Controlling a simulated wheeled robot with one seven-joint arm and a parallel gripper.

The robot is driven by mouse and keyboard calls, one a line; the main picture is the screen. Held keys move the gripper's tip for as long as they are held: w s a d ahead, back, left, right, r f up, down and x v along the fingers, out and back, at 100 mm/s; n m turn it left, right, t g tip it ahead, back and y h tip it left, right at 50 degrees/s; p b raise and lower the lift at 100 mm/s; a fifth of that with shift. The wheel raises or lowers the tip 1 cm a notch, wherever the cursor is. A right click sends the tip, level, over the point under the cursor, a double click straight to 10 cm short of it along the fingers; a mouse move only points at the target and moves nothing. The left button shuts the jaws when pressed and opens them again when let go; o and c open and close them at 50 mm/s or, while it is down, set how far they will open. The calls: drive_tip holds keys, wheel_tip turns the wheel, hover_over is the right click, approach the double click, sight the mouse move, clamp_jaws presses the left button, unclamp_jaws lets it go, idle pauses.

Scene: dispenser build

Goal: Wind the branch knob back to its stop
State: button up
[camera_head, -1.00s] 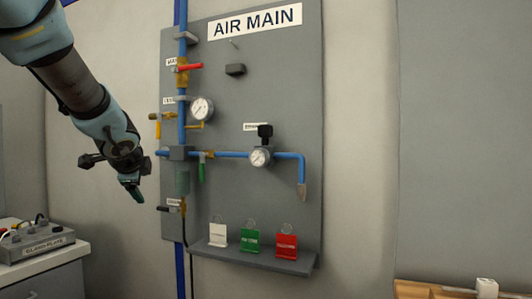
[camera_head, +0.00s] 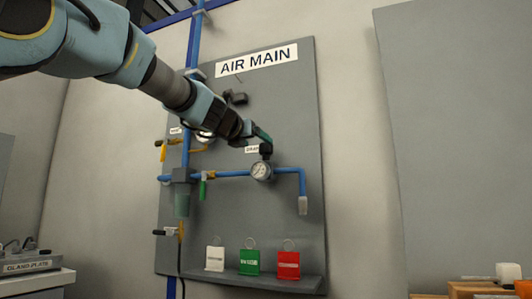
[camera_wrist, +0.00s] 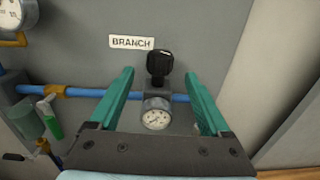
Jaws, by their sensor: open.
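The branch knob (camera_wrist: 159,64) is black and stands above the branch gauge (camera_wrist: 156,113) on the blue pipe, just below the BRANCH label (camera_wrist: 131,42). In the head view the knob (camera_head: 266,149) shows just under my gripper's fingertips. My gripper (camera_wrist: 161,78) is open and empty, with its two green fingers to the left and right of the knob in the wrist view. I cannot tell how far the fingertips are from the knob in depth. In the head view my gripper (camera_head: 262,136) is partly hidden by its own wrist.
The grey AIR MAIN panel (camera_head: 240,215) carries blue pipes and a green-handled valve (camera_head: 203,190) left of the gauge. A shelf (camera_head: 240,282) below holds white, green and red tags. My arm covers part of the panel's upper left.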

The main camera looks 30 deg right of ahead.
sight(263, 146)
drive_tip(key=p+x, duration=0.1)
drive_tip(key=x, duration=0.7)
drive_tip(key=shift+d, duration=0.15)
drive_tip(key=shift+c, duration=0.3)
clamp_jaws()
